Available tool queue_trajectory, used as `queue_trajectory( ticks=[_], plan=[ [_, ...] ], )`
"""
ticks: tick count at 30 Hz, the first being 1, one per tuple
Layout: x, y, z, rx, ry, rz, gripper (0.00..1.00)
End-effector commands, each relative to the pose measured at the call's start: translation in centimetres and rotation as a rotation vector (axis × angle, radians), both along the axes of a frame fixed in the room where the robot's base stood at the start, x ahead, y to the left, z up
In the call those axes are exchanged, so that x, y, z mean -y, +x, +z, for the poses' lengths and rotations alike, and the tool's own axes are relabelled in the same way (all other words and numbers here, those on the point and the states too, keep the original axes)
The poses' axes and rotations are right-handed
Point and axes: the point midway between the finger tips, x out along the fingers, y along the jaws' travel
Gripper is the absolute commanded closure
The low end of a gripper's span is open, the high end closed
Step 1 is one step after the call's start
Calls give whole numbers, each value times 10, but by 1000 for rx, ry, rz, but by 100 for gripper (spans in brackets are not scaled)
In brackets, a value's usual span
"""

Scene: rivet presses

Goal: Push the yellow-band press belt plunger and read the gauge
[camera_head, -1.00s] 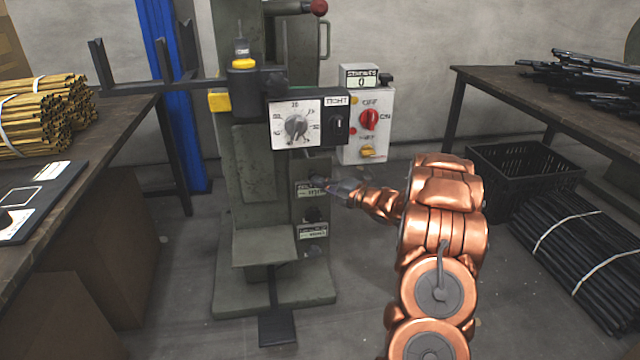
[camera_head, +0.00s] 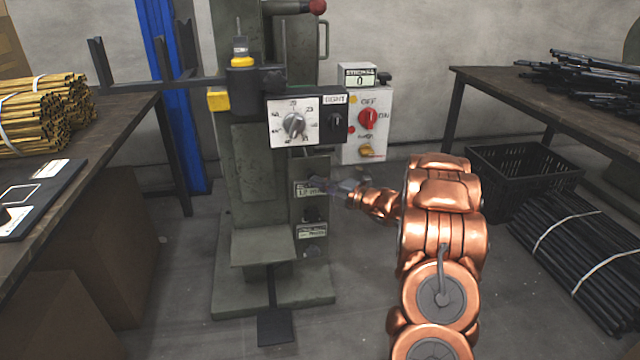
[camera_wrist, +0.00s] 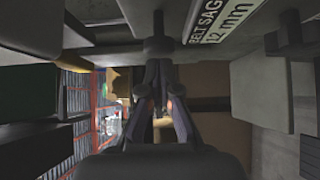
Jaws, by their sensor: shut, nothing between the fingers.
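The grey-green press (camera_head: 258,165) with a yellow band (camera_head: 242,62) stands in the middle of the head view. Its front bears a white dial (camera_head: 294,123) with a grey knob; the dial's fine marks are too small to read. A label (camera_head: 309,190) sits below the dial, and in the wrist view this label (camera_wrist: 226,18) reads "BELT SAG 12 mm". My gripper (camera_head: 322,184) is shut and empty, at the press's right front beside that label. In the wrist view, my gripper (camera_wrist: 158,66) points at a dark round-ended plunger (camera_wrist: 158,45); contact is unclear.
A white control box (camera_head: 366,122) with a red knob and a counter showing 0 is behind the press. Tables stand left (camera_head: 120,118) and right (camera_head: 480,90). A black crate (camera_head: 525,170) and a bundle of black rods (camera_head: 575,255) are on the right floor.

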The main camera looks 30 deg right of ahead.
Motion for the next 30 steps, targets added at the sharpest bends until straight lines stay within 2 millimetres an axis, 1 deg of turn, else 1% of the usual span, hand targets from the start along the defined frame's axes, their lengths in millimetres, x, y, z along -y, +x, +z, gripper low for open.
queue_trajectory(
  ticks=[1, 3, 5, 12, 18, 24, 30],
  plan=[
    [-3, -4, -3, 0, -2, 1, 100],
    [-7, -9, -2, 1, -5, 3, 100],
    [-1, -19, 3, -3, -4, 0, 100],
    [13, -54, 2, -3, 0, 1, 100],
    [24, -79, 2, -3, -1, 0, 100],
    [30, -95, 1, -1, -3, 4, 100],
    [31, -101, 0, -1, -3, 5, 100]
  ],
)
